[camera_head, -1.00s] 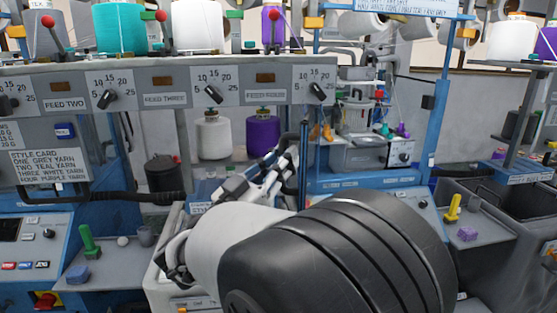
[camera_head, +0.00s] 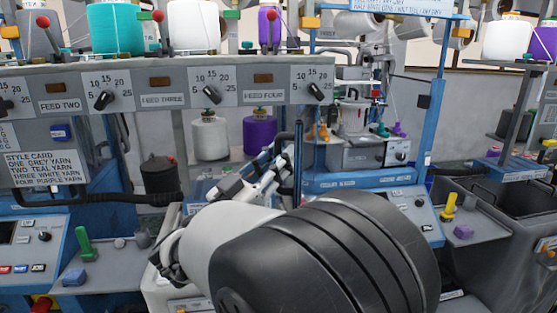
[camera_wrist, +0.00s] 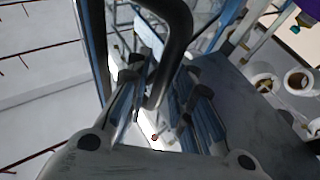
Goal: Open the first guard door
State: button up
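In the wrist view a black bent bar handle (camera_wrist: 178,40) comes down from the top edge, and its lower end lies between the two fingers of my gripper (camera_wrist: 160,80). The fingers stand apart, with gaps beside the bar; I cannot tell whether either touches it. In the head view my gripper (camera_head: 272,172) is at the middle of the machine, just left of a dark upright bar (camera_head: 299,160). My arm hides much of the area below. The guard door's panel and edges cannot be made out clearly, nor can I tell how far it stands open.
A grey rail with dials (camera_head: 160,85) runs above my gripper. White (camera_head: 210,138) and purple (camera_head: 259,134) yarn cones stand behind it. A blue post (camera_head: 436,110) and a grey bin (camera_head: 500,205) are to the right. A side shelf (camera_head: 105,275) is at left.

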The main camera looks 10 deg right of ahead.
jog(key=v, duration=1.2)
jog(key=w+d+r+n+t+y, duration=0.2)
jog(key=w+r+n+t+y, duration=0.25)
jog(key=w+y, duration=0.55)
jog(key=s+d+f+n+g+y, duration=0.1)
jog(key=s+d+f+g+y, duration=0.1)
jog(key=s+d+f+g, duration=0.2)
jog(key=s+d+f+n+g+y, duration=0.2)
jog(key=s+f, duration=0.8)
jog(key=s, duration=0.8)
jog(key=s+d+f+n+g+y, duration=0.2)
jog(key=s+d+f+g, duration=0.5)
jog(key=s, duration=0.5)
jog(key=shift+g+y, duration=0.55)
jog(key=shift+y, duration=0.25)
